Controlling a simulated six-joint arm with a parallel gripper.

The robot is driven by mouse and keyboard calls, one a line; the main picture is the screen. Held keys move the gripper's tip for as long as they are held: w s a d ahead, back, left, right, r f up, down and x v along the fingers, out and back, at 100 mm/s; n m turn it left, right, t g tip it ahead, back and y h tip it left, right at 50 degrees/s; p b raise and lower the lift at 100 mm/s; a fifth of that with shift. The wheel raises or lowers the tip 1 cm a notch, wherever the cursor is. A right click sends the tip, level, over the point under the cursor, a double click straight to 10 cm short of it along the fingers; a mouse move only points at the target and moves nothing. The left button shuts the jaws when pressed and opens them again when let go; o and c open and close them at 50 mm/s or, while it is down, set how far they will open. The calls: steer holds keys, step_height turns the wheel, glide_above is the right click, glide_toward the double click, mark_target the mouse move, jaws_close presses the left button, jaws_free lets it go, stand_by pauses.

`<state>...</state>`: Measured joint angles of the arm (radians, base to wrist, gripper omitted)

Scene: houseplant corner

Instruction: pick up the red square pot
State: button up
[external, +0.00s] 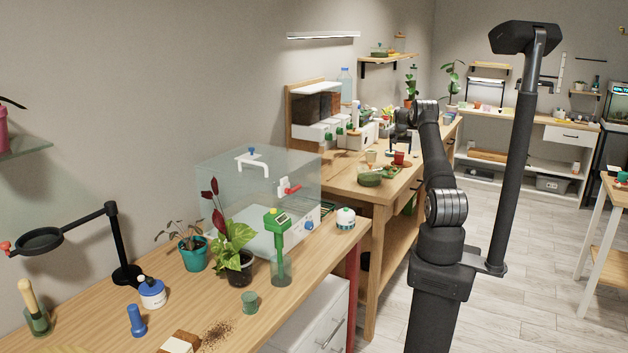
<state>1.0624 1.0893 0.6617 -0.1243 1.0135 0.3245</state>
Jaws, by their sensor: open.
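The red square pot (398,158) looks like a small red block in the external view. It stands on the far wooden workbench (345,187), toward its right side. My gripper (401,146) is open and points down just above or behind the pot. At this size I cannot tell whether the fingers touch the pot or how well they line up with it. Nothing is seen held between the fingers.
Next to the pot are a small tan pot (371,156) and a green dish (369,179). White bins (312,132) and a shelf unit stand behind, against the wall. A near bench (190,300) holds plants, a clear tank (215,165) and tools.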

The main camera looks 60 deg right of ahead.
mark_target(399, 156)
steer(key=x, duration=0.5)
steer(key=shift+w+a, duration=0.1)
steer(key=shift+w, duration=0.05)
steer(key=c, duration=1.1)
